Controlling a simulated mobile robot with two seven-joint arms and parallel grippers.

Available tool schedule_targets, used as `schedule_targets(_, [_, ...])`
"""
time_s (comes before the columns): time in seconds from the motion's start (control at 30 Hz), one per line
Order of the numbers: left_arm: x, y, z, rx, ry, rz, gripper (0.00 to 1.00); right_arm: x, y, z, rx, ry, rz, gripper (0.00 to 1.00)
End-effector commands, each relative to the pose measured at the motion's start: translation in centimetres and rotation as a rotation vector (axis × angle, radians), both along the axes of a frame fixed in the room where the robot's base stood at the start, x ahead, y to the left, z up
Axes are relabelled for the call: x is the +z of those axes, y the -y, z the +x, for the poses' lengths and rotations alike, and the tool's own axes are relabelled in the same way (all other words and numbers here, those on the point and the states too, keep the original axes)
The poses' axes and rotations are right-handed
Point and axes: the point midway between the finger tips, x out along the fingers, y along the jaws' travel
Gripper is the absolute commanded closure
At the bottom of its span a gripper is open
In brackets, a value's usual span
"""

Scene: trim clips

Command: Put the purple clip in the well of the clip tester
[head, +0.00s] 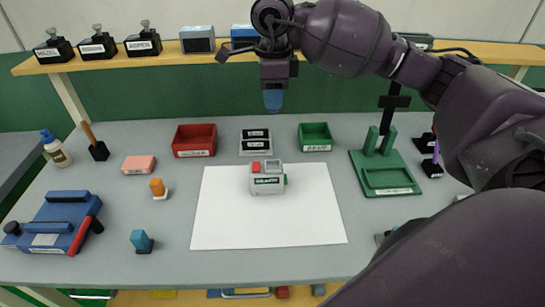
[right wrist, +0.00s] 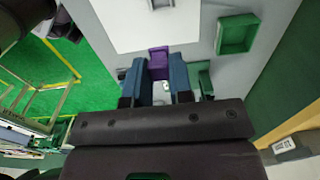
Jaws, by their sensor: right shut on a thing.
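The purple clip (right wrist: 158,62) is between the blue fingertips of my right gripper (right wrist: 169,78) in the right wrist view, and they are shut on it. In the head view my right gripper (head: 273,102) points down, high above the table behind the tester; the clip cannot be made out there. My left gripper is not in view.
The white sheet (head: 225,215) is otherwise bare. Behind it stand a red bin (head: 195,141), a grey labelled block (head: 254,142) and a green bin (head: 316,137). A green fixture (head: 386,172) stands at right, a blue one (head: 50,225) at left. A shelf (head: 160,57) runs behind.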

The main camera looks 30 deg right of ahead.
Motion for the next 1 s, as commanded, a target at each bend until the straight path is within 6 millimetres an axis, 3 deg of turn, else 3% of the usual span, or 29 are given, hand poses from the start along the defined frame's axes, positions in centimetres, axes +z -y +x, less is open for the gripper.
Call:
schedule_targets(0.17, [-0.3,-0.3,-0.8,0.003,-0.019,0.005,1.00,-4.0,-0.1,-0.1,0.000,-0.004,0.003,1.00])
schedule_targets(0.5, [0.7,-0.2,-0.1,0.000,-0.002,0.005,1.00,-11.0,-0.1,0.0,0.000,-0.002,0.002,1.00])
schedule_targets(1.0, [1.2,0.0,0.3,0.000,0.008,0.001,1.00,-15.6,0.0,0.0,0.000,-0.002,0.002,1.00])
